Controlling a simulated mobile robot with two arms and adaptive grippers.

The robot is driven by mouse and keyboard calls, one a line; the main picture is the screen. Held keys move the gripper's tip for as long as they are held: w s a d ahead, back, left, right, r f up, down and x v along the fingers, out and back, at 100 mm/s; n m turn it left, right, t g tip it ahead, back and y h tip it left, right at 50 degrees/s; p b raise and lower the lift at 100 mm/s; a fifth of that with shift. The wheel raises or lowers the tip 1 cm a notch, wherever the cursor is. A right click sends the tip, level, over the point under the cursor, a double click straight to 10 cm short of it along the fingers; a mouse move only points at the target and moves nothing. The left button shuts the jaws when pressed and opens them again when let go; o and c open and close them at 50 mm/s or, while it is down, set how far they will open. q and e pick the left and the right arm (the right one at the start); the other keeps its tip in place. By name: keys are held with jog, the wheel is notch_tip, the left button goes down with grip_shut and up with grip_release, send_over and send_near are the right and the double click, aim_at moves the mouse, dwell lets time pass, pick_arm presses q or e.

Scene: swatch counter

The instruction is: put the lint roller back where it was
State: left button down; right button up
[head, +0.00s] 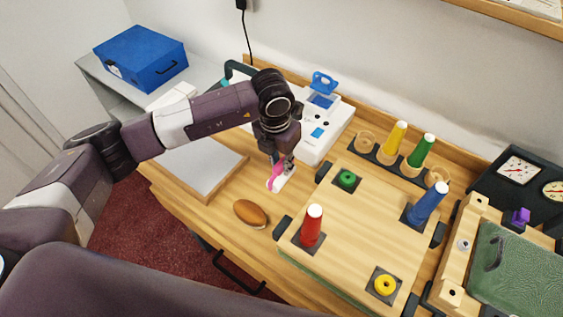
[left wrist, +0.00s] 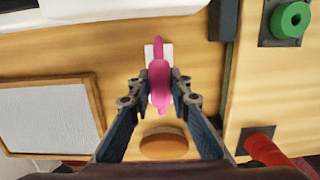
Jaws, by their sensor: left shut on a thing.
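The pink lint roller (head: 274,174) is in my left gripper (head: 279,166), in the gap between the device and the wooden board. In the left wrist view the lint roller (left wrist: 160,82) sits between the two fingertips (left wrist: 160,93), which are shut on it. A small white rectangle (left wrist: 150,56) shows behind and below the pink part, and also in the head view (head: 286,180). I cannot tell whether the lint roller touches it. My right gripper is not in view.
A brown oval brush-like thing (head: 250,213) lies in front. A framed white panel (head: 205,168) is left, a white device (head: 318,142) behind. Right is a wooden board (head: 348,230) with red (head: 312,228) and blue (head: 428,203) cones. A blue box (head: 140,57) stands far left.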

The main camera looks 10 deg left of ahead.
pick_arm(q)
jog(key=c, duration=1.8)
grip_release()
notch_tip(320, 180, up, 12)
jog(key=s+b, duration=0.1)
jog(key=b, duration=0.2)
jog(key=shift+s+a+b, duration=0.2)
jog(key=shift+a+b, duration=0.1)
